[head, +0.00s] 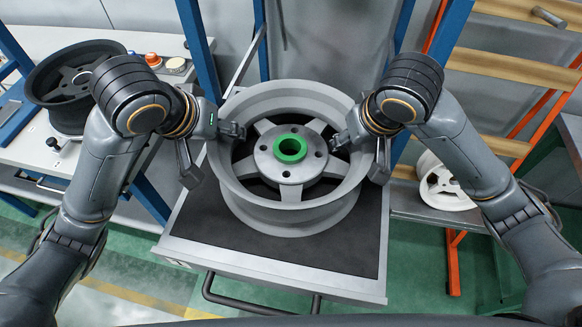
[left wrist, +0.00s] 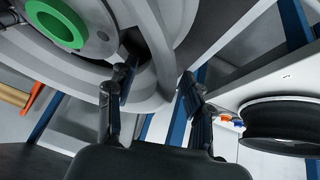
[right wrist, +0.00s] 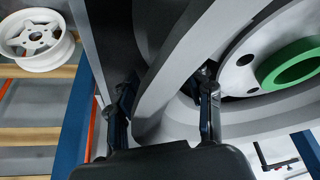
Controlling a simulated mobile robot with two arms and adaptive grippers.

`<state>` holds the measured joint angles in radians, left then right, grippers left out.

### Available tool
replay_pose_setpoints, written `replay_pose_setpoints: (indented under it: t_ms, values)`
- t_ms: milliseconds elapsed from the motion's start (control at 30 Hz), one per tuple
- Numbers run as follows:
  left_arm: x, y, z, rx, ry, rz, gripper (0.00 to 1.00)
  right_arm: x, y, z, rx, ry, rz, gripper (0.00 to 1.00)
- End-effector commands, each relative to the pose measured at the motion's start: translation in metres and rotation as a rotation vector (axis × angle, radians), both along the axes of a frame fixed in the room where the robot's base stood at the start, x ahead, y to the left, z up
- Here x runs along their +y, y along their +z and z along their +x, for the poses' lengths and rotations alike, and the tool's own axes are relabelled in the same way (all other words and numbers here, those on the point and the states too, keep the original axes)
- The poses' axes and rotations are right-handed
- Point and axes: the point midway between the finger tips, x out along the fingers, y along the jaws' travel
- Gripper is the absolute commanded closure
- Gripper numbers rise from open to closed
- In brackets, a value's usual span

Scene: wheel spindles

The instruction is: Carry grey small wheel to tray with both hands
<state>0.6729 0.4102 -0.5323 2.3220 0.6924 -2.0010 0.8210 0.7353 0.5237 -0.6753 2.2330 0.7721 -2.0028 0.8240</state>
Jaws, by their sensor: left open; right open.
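The grey wheel (head: 290,205) has several spokes and a green ring (head: 290,148) at its hub. It lies face up, apparently on the black mat of a grey-edged tray (head: 270,268). My left gripper (head: 210,148) is open at the wheel's left side, one finger inside the rim and one outside. The left wrist view shows the rim between its fingers (left wrist: 156,90). My right gripper (head: 360,152) is open at the right side, also straddling the rim, as the right wrist view shows (right wrist: 163,97). The wheel's underside is hidden.
A dark wheel (head: 72,82) lies on the left bench, beside an orange button (head: 153,59). A white wheel (head: 447,187) sits on the right shelf. Blue posts (head: 193,40) stand behind the tray. A black handle (head: 262,302) is at its front.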

Motion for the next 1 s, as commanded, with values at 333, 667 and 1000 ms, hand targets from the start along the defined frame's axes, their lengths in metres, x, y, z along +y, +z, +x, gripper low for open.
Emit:
replay_pose_setpoints:
  t_ms: [333,667,1000]
  values:
    - [0.01,0.034,-0.017,-0.011,-0.001,0.005,0.49,-0.001,0.0,0.0,0.0,-0.002,-0.003,0.49]
    - [0.022,0.082,-0.046,-0.008,0.001,0.002,0.49,-0.001,0.0,0.0,0.0,-0.002,-0.003,0.49]
    - [0.026,0.101,-0.059,-0.001,0.0,0.0,0.49,-0.001,0.002,0.0,-0.002,-0.002,-0.003,0.49]
